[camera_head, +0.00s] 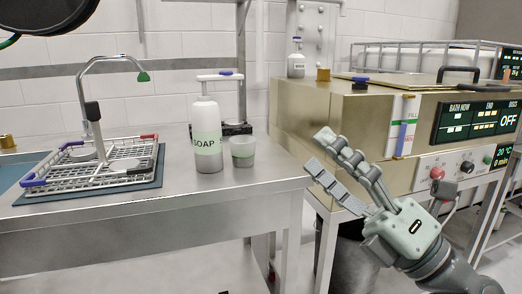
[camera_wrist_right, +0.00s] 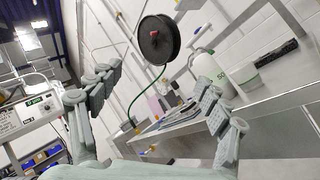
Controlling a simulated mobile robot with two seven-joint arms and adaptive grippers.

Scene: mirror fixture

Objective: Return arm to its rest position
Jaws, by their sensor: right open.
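My right gripper (camera_head: 322,153) is in the head view, in front of the gold bath unit and right of the steel counter's end. Its fingers are apart and nothing is between them. It points up and to the left. In the right wrist view the two fingers (camera_wrist_right: 155,97) stand wide apart, with the counter and a hose reel seen between and beyond them. The rest of my right arm runs off the lower right of the head view. My left gripper is in neither view.
A steel counter (camera_head: 120,215) holds a soap bottle (camera_head: 207,140), a small cup (camera_head: 243,152) and a wire basket (camera_head: 95,162). A gold bath unit (camera_head: 330,120) with displays stands right. A black hose reel (camera_wrist_right: 158,40) hangs above. Floor shows below the counter's right end.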

